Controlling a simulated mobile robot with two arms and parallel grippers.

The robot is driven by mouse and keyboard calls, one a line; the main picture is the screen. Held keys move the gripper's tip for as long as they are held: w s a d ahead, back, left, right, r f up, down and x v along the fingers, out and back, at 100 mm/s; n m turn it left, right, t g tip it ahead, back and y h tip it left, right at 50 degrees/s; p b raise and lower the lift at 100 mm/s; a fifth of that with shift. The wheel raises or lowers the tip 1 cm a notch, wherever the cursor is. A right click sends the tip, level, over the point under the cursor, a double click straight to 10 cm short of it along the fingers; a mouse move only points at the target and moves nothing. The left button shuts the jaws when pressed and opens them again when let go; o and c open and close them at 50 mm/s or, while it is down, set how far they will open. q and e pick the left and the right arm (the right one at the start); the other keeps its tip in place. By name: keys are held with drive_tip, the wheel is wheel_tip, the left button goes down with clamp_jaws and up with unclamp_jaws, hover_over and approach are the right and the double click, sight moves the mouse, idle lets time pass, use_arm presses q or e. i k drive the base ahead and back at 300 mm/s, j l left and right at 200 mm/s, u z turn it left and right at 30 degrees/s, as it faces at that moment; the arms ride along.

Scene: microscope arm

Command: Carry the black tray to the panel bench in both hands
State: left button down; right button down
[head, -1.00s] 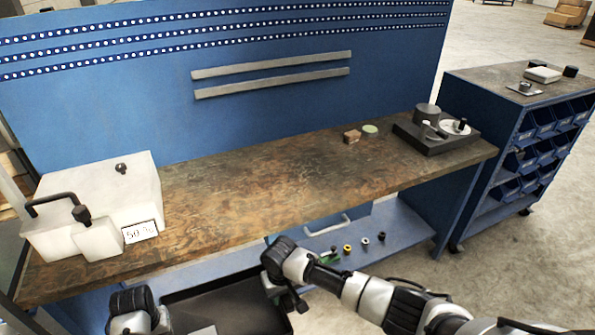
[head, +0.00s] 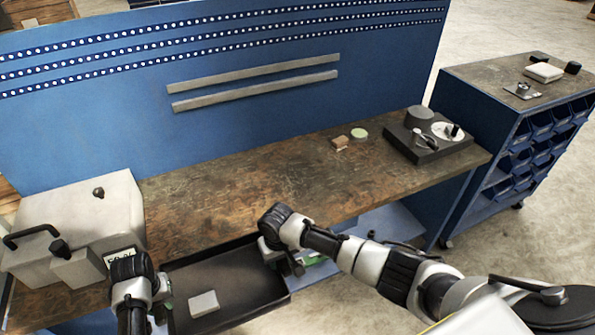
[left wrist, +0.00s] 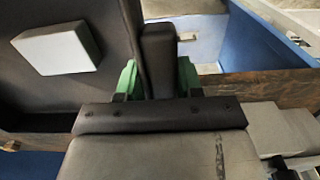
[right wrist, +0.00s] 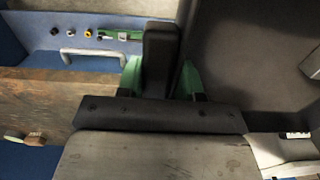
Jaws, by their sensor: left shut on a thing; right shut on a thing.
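The black tray (head: 238,282) is held between my two grippers at the front edge of the panel bench (head: 240,205), roughly level with its wooden top. A light grey block (head: 204,304) lies in the tray. My left gripper (head: 150,308) is shut on the tray's left wall, and its green fingers show at the wall in the left wrist view (left wrist: 157,80). My right gripper (head: 284,262) is shut on the right wall, also seen in the right wrist view (right wrist: 160,80). Whether the tray touches the bench cannot be told.
A white box device with a display (head: 75,230) stands on the bench's left. A black base with a round part (head: 428,138) stands at the right end. A brown block (head: 339,142) and green disc (head: 360,133) lie near it. The bench's middle is clear. A blue bin cart (head: 510,130) stands at right.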

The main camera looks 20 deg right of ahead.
sight(290, 187)
drive_tip(key=i+l, duration=0.25)
drive_tip(key=l, duration=0.15)
drive_tip(key=i+l, duration=0.55)
drive_tip(key=l, duration=0.25)
drive_tip(key=i+l, duration=0.25)
drive_tip(key=l, duration=0.2)
